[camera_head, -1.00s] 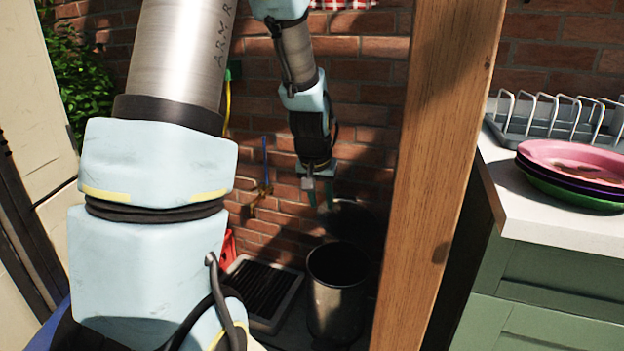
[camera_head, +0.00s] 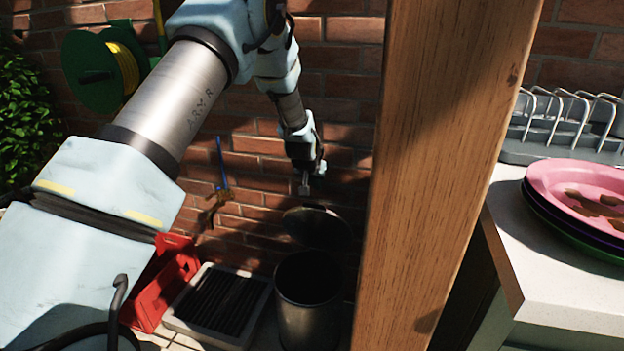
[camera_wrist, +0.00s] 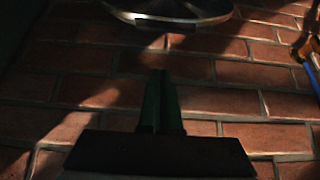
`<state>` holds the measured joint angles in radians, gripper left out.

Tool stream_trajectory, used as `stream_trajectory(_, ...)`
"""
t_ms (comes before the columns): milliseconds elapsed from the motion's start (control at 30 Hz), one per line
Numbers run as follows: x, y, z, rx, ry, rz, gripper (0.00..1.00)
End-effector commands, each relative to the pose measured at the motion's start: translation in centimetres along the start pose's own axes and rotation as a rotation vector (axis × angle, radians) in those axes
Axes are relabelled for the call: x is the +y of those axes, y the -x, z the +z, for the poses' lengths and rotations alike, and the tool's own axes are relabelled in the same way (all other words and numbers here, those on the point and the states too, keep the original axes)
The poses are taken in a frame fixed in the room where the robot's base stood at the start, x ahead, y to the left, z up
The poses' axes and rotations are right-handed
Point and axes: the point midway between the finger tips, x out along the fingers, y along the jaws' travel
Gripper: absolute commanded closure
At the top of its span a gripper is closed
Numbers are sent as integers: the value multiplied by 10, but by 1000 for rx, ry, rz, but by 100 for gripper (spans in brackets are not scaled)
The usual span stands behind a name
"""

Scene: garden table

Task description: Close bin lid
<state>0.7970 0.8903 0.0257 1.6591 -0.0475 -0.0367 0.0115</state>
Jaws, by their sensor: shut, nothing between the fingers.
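The bin (camera_head: 308,300) is a dark metal cylinder standing on the floor near the brick wall, with its mouth open. Its round lid (camera_head: 318,227) is raised behind the mouth, tilted up toward the wall. In the wrist view the shiny rim of the lid (camera_wrist: 175,12) shows at the top edge. My gripper (camera_head: 304,189) is above the lid and apart from it. It is shut and empty, and its fingers (camera_wrist: 161,100) show dark green against the bricks in the wrist view.
A wooden post (camera_head: 435,160) stands just right of the bin. A grey tray with a dark grate (camera_head: 222,303) and a red crate (camera_head: 165,284) are to its left. A tap (camera_head: 218,196) is on the wall. Plates (camera_head: 580,195) sit on the counter at right.

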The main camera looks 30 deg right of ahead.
Motion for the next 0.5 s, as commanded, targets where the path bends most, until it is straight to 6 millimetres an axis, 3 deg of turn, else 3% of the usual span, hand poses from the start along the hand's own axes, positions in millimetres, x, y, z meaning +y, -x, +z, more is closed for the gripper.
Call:
stream_trajectory(233, 0, -38, 1, -2, 1, 0, 100)
stream_trajectory(500, 0, -23, 30, -2, 1, 0, 100)
